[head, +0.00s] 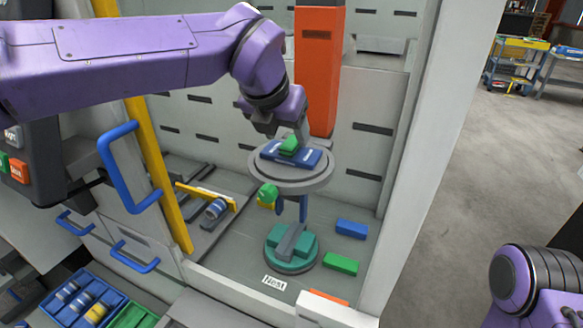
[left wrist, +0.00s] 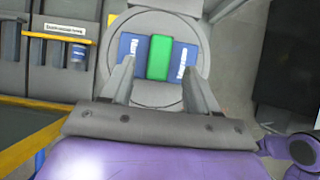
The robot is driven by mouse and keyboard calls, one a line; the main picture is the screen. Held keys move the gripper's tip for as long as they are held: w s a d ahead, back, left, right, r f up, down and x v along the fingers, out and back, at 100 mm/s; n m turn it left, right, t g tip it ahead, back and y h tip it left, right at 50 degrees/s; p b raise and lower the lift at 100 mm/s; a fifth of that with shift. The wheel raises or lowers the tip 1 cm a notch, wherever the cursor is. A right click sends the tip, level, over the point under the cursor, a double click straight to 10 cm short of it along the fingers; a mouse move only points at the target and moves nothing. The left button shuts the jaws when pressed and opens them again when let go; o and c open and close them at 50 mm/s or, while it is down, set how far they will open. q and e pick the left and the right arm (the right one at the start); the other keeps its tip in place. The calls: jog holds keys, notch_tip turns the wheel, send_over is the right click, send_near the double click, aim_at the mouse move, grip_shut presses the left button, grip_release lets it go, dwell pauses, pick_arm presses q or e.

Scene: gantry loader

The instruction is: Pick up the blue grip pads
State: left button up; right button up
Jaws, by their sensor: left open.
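Two blue pads with white lettering show in the left wrist view, a left one (left wrist: 128,48) and a right one (left wrist: 184,58), on either side of a green block (left wrist: 159,57). In the head view the blue piece (head: 311,157) lies on a raised round grey disc (head: 318,179), with the green block (head: 289,145) on it. I cannot tell whether the blue is one piece or two. My left gripper (head: 277,128) is open just above the disc. In the left wrist view its fingers (left wrist: 158,72) are apart, pointing toward the blue and green pieces. My right gripper is out of view.
An orange-red column (head: 317,75) stands right behind the disc. Below are a teal round fixture (head: 291,268), a loose blue block (head: 351,229) and a green block (head: 341,264). A yellow post (head: 160,170) and blue door handle (head: 122,160) are at the left.

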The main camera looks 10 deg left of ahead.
aim_at(290, 142)
pick_arm(q)
jog(key=x, duration=0.2)
jog(key=shift+w+f, duration=0.2)
jog(key=shift+f, duration=0.05)
jog(key=shift+w+f, duration=0.25)
jog(key=shift+s+r, duration=0.1)
jog(key=shift+s, duration=0.05)
jog(key=c, duration=1.1)
grip_shut()
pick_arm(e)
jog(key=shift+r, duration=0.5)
